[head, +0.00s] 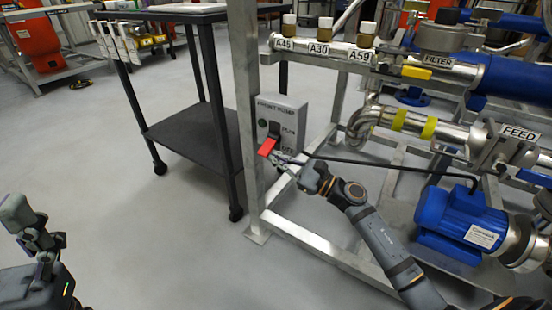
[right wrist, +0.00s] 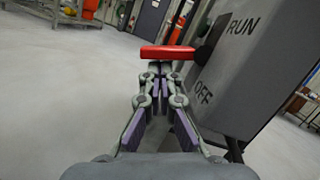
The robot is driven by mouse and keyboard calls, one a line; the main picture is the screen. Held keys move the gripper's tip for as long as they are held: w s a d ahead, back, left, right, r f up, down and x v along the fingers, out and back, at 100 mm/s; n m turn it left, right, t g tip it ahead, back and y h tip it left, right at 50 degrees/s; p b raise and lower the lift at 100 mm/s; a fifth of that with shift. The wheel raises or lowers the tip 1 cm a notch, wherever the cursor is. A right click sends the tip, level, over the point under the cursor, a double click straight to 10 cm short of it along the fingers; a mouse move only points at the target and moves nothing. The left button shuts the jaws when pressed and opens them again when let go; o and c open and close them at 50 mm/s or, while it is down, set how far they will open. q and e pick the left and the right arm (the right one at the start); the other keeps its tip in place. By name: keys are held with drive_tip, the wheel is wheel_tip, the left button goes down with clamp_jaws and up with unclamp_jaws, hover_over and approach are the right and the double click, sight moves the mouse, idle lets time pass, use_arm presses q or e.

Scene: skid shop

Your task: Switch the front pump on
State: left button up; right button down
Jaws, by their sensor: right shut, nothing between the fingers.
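The grey switch box (head: 291,118), labelled "FRONT PUMP", is fixed to the metal frame post. Its lever has a red grip (head: 267,147) that sticks out from the box front and slopes downward in the head view. In the right wrist view, the red grip (right wrist: 167,53) stands out from a black arm beside the RUN and OFF labels. My right gripper (head: 278,157) is shut and empty. Its fingertips (right wrist: 160,72) are just below the red grip; I cannot tell whether they touch it. My left gripper (head: 50,242) is at the lower left, far from the box.
A dark cart (head: 190,137) on casters stands left of the box. The metal skid frame (head: 315,238) carries pipes and a blue pump motor (head: 460,222) to the right, close to my right arm. A black cable (head: 390,163) runs from the box side to the motor.

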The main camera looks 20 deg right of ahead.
drive_tip(key=shift+r, duration=0.1)
drive_tip(key=shift+s+a+r+m+p, duration=0.1)
drive_tip(key=shift+m+p, duration=0.3)
drive_tip(key=shift+m, duration=0.1)
